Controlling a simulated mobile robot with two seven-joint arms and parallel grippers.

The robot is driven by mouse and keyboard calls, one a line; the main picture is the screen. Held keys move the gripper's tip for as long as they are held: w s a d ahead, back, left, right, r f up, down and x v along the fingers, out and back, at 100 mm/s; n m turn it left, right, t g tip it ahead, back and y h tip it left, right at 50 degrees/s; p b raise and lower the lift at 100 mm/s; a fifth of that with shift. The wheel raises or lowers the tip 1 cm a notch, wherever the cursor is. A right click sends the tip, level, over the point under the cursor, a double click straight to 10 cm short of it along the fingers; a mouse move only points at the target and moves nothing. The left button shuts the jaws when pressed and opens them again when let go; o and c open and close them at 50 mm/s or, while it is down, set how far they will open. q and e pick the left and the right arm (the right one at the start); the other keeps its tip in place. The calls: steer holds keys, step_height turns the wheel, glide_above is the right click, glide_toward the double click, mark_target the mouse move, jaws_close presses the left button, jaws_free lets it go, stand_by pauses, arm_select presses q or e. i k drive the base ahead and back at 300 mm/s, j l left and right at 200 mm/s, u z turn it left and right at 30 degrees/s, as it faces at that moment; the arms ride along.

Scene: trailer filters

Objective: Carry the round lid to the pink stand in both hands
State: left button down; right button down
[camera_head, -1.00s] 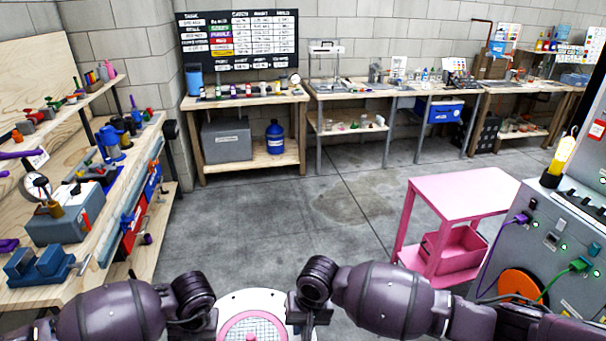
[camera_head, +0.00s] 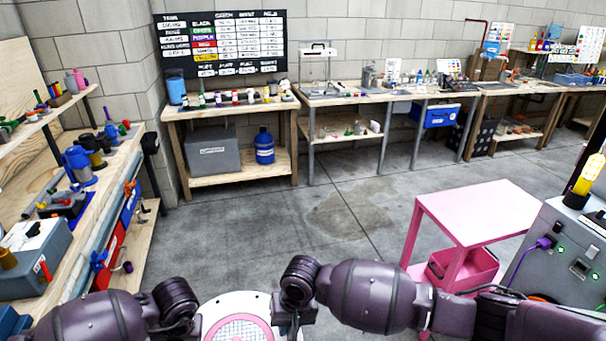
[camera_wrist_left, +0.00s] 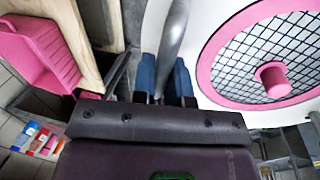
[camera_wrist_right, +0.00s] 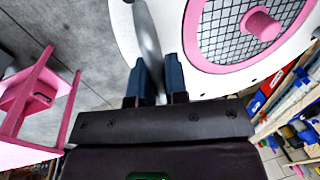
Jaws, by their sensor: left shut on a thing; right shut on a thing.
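The round lid (camera_head: 238,299) is white, with a pink ring around a meshed middle. It is at the bottom edge of the head view, partly cut off, between my two arms. Its pink knob shows in the left wrist view (camera_wrist_left: 273,79) and the right wrist view (camera_wrist_right: 261,24). My left gripper (camera_wrist_left: 165,82) is shut on a grey bar-like handle at the lid's edge. My right gripper (camera_wrist_right: 156,84) is shut on a similar handle on the opposite side. The pink stand (camera_head: 482,212) is ahead to the right, with a bare flat top and a pink bin below.
A grey cabinet (camera_head: 560,250) with cables stands close to the stand's right. A cluttered wooden bench (camera_head: 120,185) runs along the left. More workbenches (camera_head: 235,107) line the back wall. The grey floor (camera_head: 320,225) in the middle is clear.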

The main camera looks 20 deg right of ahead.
mark_target(467, 212)
steer(key=i+z, duration=0.1)
steer(key=i, duration=0.5)
steer(key=i+z, duration=0.35)
steer(key=i, duration=0.2)
steer(key=i+j+z, duration=0.25)
steer(key=i+z, duration=0.85)
steer(key=z, duration=0.2)
steer(key=i+j+z, duration=0.1)
steer(key=z, duration=0.25)
steer(key=i+j+z, duration=0.15)
steer(key=i+z, duration=0.25)
steer(key=i+j+z, duration=0.15)
steer(key=i+z, duration=0.25)
steer(key=i, duration=0.35)
steer(key=j+u, duration=0.05)
